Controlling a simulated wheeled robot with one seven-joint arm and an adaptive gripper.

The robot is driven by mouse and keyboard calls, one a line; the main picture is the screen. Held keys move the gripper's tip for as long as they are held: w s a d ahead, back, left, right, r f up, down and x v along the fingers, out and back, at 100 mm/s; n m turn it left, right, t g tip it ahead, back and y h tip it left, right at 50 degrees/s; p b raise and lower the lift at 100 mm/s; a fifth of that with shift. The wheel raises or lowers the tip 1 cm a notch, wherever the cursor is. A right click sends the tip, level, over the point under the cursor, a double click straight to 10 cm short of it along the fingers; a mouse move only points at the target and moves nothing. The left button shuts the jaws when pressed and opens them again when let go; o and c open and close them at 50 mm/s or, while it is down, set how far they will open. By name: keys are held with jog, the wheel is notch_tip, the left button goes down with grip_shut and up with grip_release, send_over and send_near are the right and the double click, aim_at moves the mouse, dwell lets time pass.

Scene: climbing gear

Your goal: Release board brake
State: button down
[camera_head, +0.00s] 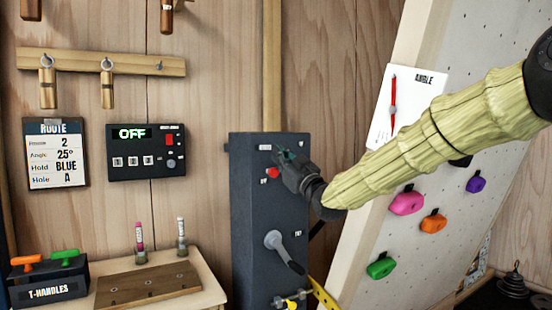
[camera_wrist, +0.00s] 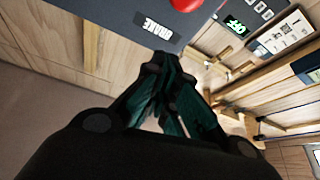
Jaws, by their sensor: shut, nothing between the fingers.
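A dark grey control box (camera_head: 268,205) stands against the wall beside the climbing board (camera_head: 445,130). A red knob (camera_head: 273,172) sits on its upper front. In the wrist view the red knob (camera_wrist: 187,4) is cut by the top edge, close to a label reading BRAKE (camera_wrist: 158,28). My gripper (camera_head: 287,155) is at the upper front of the box, just right of the red knob, and partly covers the panel. Its fingers (camera_wrist: 167,75) are shut and empty. I cannot tell whether they touch the panel.
A grey lever (camera_head: 285,252) is lower on the box, with a yellow part (camera_head: 292,304) below. A control unit (camera_head: 147,152) reads OFF. The route card (camera_head: 56,155) lists angle 25° and hold blue. An angle dial (camera_head: 405,105) hangs on the board, with coloured holds below.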

jog(key=b+v, duration=0.1)
jog(key=v, duration=0.7)
jog(key=shift+f, duration=0.25)
